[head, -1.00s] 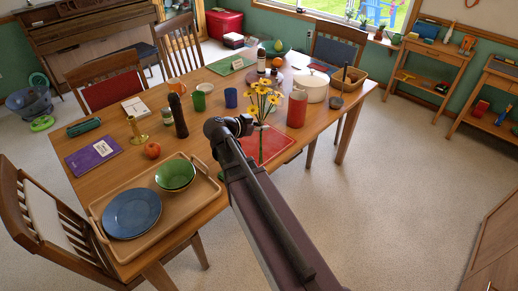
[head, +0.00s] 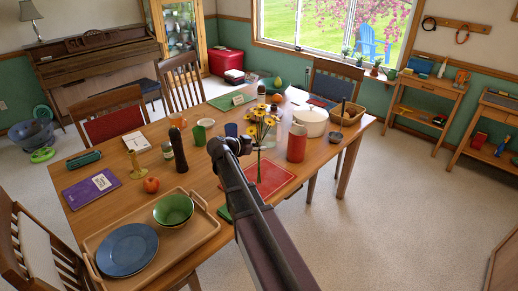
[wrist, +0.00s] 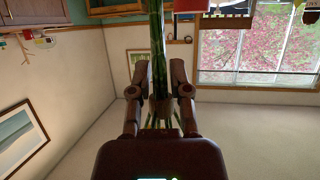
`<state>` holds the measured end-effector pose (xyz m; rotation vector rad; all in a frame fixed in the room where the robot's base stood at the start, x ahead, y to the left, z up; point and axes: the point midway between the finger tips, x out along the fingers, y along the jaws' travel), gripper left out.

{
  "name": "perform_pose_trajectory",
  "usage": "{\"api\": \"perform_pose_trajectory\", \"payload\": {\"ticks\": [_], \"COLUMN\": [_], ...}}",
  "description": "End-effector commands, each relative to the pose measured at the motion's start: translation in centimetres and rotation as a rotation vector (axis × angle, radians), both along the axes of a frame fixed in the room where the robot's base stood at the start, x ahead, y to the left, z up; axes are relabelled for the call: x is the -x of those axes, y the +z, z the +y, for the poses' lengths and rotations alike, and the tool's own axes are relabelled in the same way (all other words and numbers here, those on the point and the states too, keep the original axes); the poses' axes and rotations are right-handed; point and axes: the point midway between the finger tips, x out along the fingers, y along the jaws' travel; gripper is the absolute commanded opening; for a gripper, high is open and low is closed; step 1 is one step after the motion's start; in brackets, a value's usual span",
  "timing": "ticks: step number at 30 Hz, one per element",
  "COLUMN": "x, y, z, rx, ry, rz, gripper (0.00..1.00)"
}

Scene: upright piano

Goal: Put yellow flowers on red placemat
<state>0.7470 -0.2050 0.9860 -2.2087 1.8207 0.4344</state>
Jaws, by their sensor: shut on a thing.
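The yellow flowers (head: 263,122) are a bunch with long green stems. My gripper (head: 246,145) is shut on the stems, which also show between its two fingers in the wrist view (wrist: 157,60). The bunch is upright, with its blossoms above the gripper. The red placemat (head: 278,182) lies flat on the wooden table, behind the stems in the head view. The lower stem ends overlap the placemat in the picture; whether they touch it I cannot tell. My arm hides the placemat's near left part.
A red canister (head: 296,143) and white pot (head: 311,122) stand just behind the placemat. A blue cup (head: 231,130) and dark pepper mill (head: 179,150) are to the left. A tray (head: 196,237) with a blue plate and green bowl lies at the near left.

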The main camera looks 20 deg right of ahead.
Motion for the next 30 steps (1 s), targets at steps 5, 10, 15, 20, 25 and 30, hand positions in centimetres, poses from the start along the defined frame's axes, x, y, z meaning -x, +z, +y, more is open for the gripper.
{"api": "perform_pose_trajectory", "payload": {"ticks": [5, 10, 15, 20, 25, 30], "x": [-3.2, -4.3, -4.4, -4.4, -4.9, -5.6], "y": [-0.4, -0.4, -0.4, -0.4, -0.5, -1.4], "z": [-1.3, -1.8, -1.8, -1.8, -2.0, -2.4], "rx": [0.000, 0.000, 0.000, 0.000, 0.000, 0.000], "ry": [-0.002, -0.002, -0.001, -0.001, -0.002, -0.001], "rz": [0.001, 0.001, 0.000, 0.000, 0.001, 0.000], "gripper": [0.00, 0.00, 0.00, 0.00, 0.00, 0.00]}}
